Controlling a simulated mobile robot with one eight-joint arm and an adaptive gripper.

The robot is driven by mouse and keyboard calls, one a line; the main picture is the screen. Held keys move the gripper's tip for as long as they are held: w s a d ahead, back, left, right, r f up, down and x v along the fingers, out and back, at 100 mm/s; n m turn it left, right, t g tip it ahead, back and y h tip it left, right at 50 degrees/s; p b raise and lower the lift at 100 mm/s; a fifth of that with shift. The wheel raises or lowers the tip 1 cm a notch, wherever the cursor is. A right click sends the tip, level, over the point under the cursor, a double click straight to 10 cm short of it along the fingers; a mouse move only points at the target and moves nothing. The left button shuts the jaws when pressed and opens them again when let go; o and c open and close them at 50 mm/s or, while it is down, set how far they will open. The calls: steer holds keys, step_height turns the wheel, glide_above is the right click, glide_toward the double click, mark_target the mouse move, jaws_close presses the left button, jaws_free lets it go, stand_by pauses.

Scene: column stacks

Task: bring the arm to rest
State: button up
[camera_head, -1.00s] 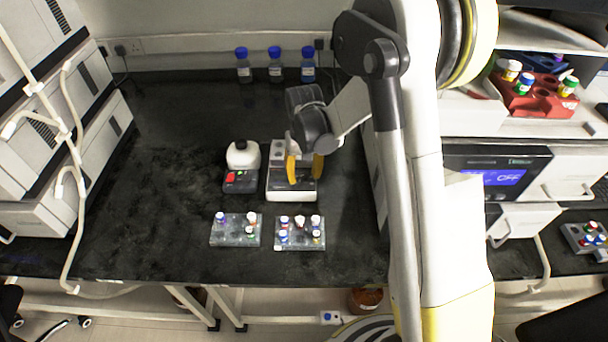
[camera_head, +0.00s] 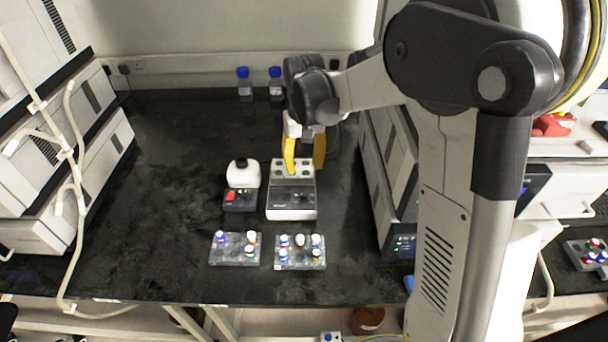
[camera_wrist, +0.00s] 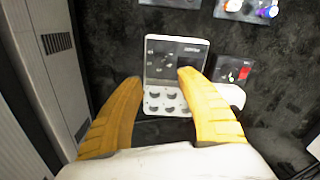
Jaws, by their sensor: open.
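My gripper (camera_head: 304,152) has two yellow fingers, apart, with nothing between them. In the head view it hangs above the back part of a white and grey heating block device (camera_head: 291,202) with wells in its top. The wrist view also shows the gripper (camera_wrist: 160,85), its fingers spread on either side of the device (camera_wrist: 166,97). I cannot tell the exact height of the fingertips above the device. My arm reaches in from the right of the head view.
A small white-topped mixer (camera_head: 241,187) stands left of the device. Two vial racks, left (camera_head: 235,249) and right (camera_head: 300,253), sit in front. Blue-capped bottles (camera_head: 243,83) stand at the back wall. Instruments flank the black bench (camera_head: 140,220), whose left part is clear.

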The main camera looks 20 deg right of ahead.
steer(key=shift+r, duration=0.15)
stand_by(0.3)
steer(key=s+r+t, duration=0.3)
steer(key=s+r, duration=0.1)
steer(key=s, duration=0.6)
steer(key=s+r+t, duration=0.4)
steer(key=s+r, duration=0.1)
steer(key=s, duration=0.5)
steer(key=shift+r, duration=0.2)
